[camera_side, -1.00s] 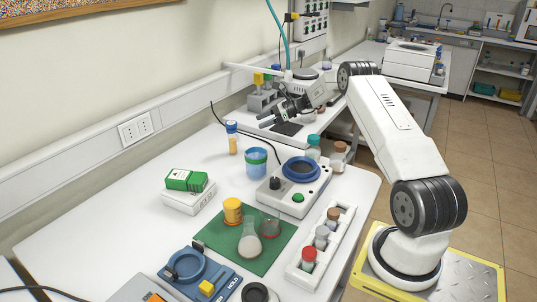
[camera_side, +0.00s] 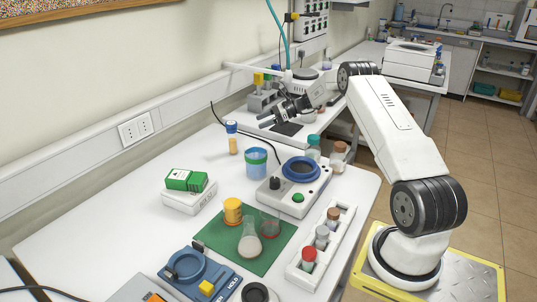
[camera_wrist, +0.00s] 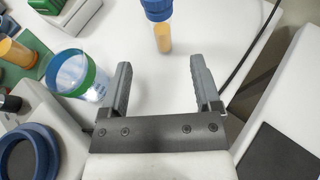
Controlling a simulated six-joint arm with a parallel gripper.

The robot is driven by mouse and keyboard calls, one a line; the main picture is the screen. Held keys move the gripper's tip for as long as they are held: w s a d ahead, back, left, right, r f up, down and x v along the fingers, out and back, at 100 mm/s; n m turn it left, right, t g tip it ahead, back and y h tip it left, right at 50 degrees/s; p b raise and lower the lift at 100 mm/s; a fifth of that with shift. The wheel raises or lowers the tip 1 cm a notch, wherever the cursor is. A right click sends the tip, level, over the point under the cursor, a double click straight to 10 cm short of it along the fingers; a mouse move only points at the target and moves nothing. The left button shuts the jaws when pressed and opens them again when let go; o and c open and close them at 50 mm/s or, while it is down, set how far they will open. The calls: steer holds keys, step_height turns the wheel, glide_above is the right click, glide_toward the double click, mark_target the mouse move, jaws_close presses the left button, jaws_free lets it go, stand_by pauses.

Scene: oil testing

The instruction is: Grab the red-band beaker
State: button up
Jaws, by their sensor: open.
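The red-band beaker (camera_side: 269,227) is a small clear glass with a red ring. It stands on the green mat (camera_side: 270,255) in the side view, right beside a conical flask (camera_side: 249,243) that partly overlaps it. My gripper (camera_side: 267,119) is far behind it, above the back of the bench near the grey equipment. In the wrist view my gripper (camera_wrist: 161,72) is open, with nothing between its fingers. The red-band beaker cannot be made out in the wrist view.
A yellow-orange jar (camera_side: 232,211), a hotplate (camera_side: 300,188) and a white vial rack (camera_side: 319,247) surround the mat area.

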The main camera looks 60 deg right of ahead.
steer(key=shift+o, duration=0.2)
steer(key=shift+o, duration=1.1)
step_height(320, 180, up, 5)
steer(key=s+a+n+g+y, duration=0.2)
steer(key=s+a+n, duration=0.1)
steer(key=s+a, duration=2.35)
glide_toward(270, 222)
steer(key=shift+w+a+f+g, duration=0.15)
steer(key=shift+w+f, duration=0.1)
steer(key=shift+w, duration=0.6)
steer(key=shift+w+d+f+g, duration=0.15)
steer(key=shift+w+f, duration=0.1)
steer(key=shift+w, duration=0.6)
steer(key=shift+a, duration=0.1)
